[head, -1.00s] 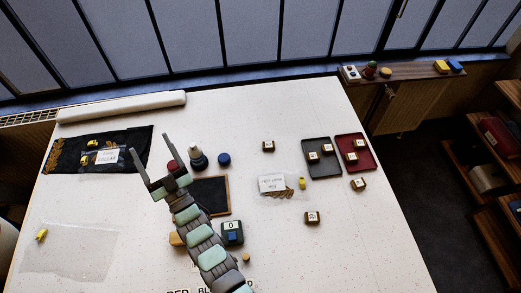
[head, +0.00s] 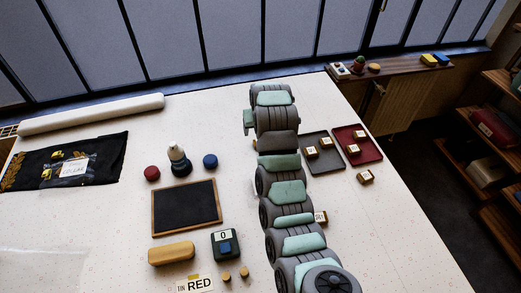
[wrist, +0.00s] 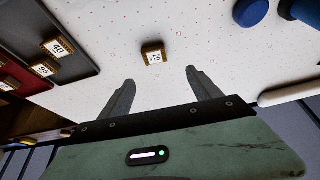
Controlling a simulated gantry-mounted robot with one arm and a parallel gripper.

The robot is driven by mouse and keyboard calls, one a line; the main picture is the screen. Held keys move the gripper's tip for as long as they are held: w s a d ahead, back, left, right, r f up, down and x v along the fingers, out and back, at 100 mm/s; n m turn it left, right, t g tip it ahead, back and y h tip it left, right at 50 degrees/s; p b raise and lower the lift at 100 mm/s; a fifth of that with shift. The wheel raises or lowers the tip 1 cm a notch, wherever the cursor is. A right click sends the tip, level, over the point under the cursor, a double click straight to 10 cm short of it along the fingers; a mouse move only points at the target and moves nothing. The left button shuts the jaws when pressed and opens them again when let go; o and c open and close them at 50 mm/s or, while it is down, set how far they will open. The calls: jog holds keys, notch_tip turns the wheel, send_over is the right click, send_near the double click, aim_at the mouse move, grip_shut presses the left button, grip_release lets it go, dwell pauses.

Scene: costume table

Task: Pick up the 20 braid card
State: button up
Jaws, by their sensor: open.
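The 20 braid card (wrist: 154,54) is a small brown-edged block with a white label reading 20. It lies on the white table in the wrist view, a little beyond the fingertips and roughly centred between them. My gripper (wrist: 160,77) is open and empty, its two dark fingers spread wide on either side of the card's line. In the head view my arm stretches toward the far part of the table and hides the gripper and most or all of this card.
The grey tray (head: 337,168) and the red tray (head: 368,158) hold similar cards. Loose cards lie at the front right (head: 365,177) and beside my arm (head: 320,217). A blue round pad (wrist: 250,12) is near the card. A framed black board (head: 186,207) lies left.

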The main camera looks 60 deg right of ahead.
jog(key=shift+s+x, duration=0.15)
jog(key=shift+x, duration=0.8)
jog(key=shift+s+x, duration=0.2)
jog(key=shift+x, duration=0.75)
jog(key=shift+s+x, duration=0.15)
jog(key=shift+x, duration=0.8)
notch_tip(320, 180, down, 3)
jog(key=shift+w+d+r, duration=0.15)
jog(key=shift+d+r, duration=0.05)
jog(key=shift+r, duration=0.05)
jog(key=shift+x, duration=1.3)
jog(key=shift+c, duration=0.4)
jog(key=c, duration=1.3)
